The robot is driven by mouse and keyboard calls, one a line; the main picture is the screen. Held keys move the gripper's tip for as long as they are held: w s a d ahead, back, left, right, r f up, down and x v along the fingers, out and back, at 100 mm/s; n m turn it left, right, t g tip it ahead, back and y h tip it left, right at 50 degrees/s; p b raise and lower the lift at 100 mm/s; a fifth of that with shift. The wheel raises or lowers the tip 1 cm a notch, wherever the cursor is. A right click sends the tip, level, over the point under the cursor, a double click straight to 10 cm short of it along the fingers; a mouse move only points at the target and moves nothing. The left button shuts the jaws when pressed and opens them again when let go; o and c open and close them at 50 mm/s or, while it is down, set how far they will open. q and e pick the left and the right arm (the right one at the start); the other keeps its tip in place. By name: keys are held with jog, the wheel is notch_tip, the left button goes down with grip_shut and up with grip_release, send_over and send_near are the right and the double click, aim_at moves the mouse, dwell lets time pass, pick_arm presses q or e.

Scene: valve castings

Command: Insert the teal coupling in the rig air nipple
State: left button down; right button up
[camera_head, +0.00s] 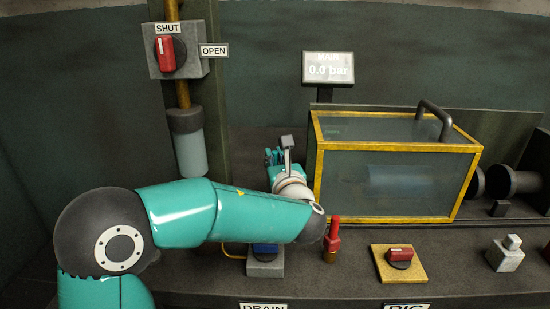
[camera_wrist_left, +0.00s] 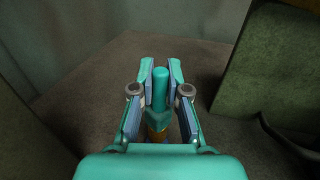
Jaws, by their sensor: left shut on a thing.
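The teal coupling (camera_wrist_left: 160,88) stands between the fingers of my left gripper (camera_wrist_left: 160,72) in the left wrist view, with a brass-coloured part below it. My left gripper (camera_head: 274,157) is shut on it. In the head view this gripper is beyond my teal forearm, left of the glass box, and the coupling cannot be clearly made out from the fingers. My right gripper is not in view.
A yellow-framed clear box (camera_head: 393,215) stands right of my gripper. In front are a red-topped fitting (camera_head: 332,238) and a red switch on a yellow plate (camera_head: 399,264). A SHUT/OPEN valve (camera_head: 170,53) is upper left. The display (camera_head: 328,68) reads 0.0 bar.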

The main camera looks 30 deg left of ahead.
pick_arm(q)
jog(key=shift+f+b, duration=1)
jog(key=shift+f, duration=0.05)
jog(key=c, duration=1.1)
grip_release()
jog(key=shift+r, duration=0.1)
jog(key=v, duration=1.2)
